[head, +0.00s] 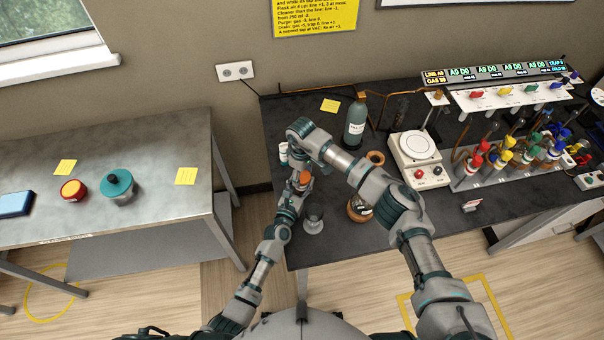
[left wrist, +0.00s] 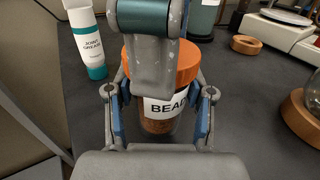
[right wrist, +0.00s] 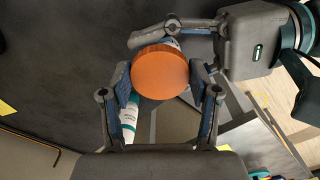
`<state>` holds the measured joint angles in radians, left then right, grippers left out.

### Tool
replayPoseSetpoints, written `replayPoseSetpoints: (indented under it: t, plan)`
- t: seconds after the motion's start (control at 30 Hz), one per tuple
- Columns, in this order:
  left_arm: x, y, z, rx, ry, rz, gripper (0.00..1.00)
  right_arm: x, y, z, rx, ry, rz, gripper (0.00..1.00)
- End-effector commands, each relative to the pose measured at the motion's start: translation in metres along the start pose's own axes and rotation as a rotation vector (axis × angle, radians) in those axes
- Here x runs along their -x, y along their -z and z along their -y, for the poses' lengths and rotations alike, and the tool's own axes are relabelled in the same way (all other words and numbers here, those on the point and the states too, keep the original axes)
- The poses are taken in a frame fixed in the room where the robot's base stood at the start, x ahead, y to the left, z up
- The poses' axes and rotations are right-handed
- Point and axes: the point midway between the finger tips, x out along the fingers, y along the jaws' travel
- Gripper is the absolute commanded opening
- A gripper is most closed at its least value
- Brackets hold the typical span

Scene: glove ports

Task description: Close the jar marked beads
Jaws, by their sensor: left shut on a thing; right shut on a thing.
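The orange lid (left wrist: 188,62) is on the jar's mouth and also shows in the head view (head: 303,178). My right gripper (right wrist: 165,88) reaches in from above, shut on the lid (right wrist: 160,72) by its sides. Whether the lid is fully tightened cannot be told. In the head view both grippers meet at the jar, mostly hidden by my arms.
A white and teal joint grease tube (left wrist: 88,42) stands beside the jar. A clear glass vessel (head: 314,221), a round flask (head: 359,209), a cork ring (head: 376,157) and a green bottle (head: 355,124) are close by. A hotplate (head: 416,150) stands farther right. A separate table (head: 140,150) is at left.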

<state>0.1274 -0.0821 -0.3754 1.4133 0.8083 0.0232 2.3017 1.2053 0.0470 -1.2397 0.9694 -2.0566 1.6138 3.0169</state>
Motion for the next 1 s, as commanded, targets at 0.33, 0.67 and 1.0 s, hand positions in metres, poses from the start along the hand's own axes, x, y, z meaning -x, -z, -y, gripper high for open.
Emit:
replayPoseSetpoints:
  t: [0.33, 0.67, 1.0]
  plan:
    - [0.000, 0.002, 0.002, 0.001, 0.003, -0.004, 0.00, 0.001, 0.002, 0.001, 0.006, 0.001, -0.003, 0.86]
    - [0.000, 0.002, 0.000, 0.001, 0.001, -0.003, 0.00, 0.006, 0.001, 0.000, 0.005, 0.000, -0.003, 0.86]
    - [0.000, 0.002, 0.000, 0.000, 0.000, -0.003, 0.00, 0.044, 0.000, 0.000, 0.005, 0.000, -0.002, 0.86]
